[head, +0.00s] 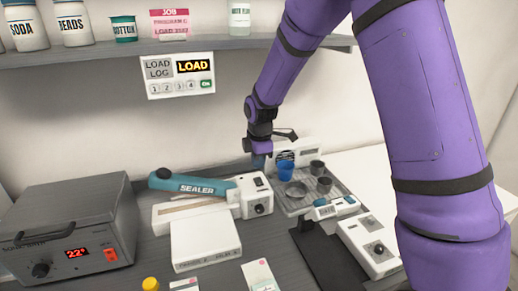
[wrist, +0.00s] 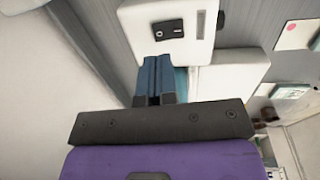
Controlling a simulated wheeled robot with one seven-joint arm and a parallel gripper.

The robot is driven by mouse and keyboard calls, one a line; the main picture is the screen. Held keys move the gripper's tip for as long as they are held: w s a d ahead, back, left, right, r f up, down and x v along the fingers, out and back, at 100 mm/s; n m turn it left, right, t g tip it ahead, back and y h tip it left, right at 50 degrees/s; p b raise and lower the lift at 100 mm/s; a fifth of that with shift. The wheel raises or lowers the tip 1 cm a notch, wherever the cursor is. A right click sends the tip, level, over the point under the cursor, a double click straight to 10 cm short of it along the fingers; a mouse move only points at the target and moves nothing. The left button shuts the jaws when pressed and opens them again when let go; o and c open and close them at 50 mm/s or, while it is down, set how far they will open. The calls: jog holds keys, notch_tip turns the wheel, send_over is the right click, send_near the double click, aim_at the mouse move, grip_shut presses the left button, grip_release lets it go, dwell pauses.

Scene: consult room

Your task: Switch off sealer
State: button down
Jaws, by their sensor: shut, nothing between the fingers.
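The sealer (head: 195,187) lies on the grey bench, with a teal arm marked SEALER over a long white base. Its white end block (head: 244,197) has a small dark switch (head: 258,182) on top and a black knob (head: 261,209) in front. In the wrist view the block shows at the top, with the black rocker switch (wrist: 167,29) just beyond my fingertips. My gripper (wrist: 154,62) is shut and empty, close to the block; I cannot tell whether it touches. In the head view my gripper (head: 259,158) points down behind the block. The rocker's position is unclear.
A metal tray (head: 321,202) with cups stands right of the sealer. A white device (head: 370,245) with a knob is in front of it. A grey heater box (head: 75,225) showing 22° stands at left. A shelf (head: 120,48) with jars runs above.

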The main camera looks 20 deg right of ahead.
aim_at(259, 182)
jog(key=shift+w+f, duration=0.2)
jog(key=shift+f, duration=1.15)
jog(key=shift+w+f, duration=0.15)
jog(key=shift+f, duration=1.2)
jog(key=shift+f, duration=0.2)
jog(key=shift+s, duration=0.2)
jog(key=shift+s+r, duration=0.2)
jog(key=shift+s, duration=0.35)
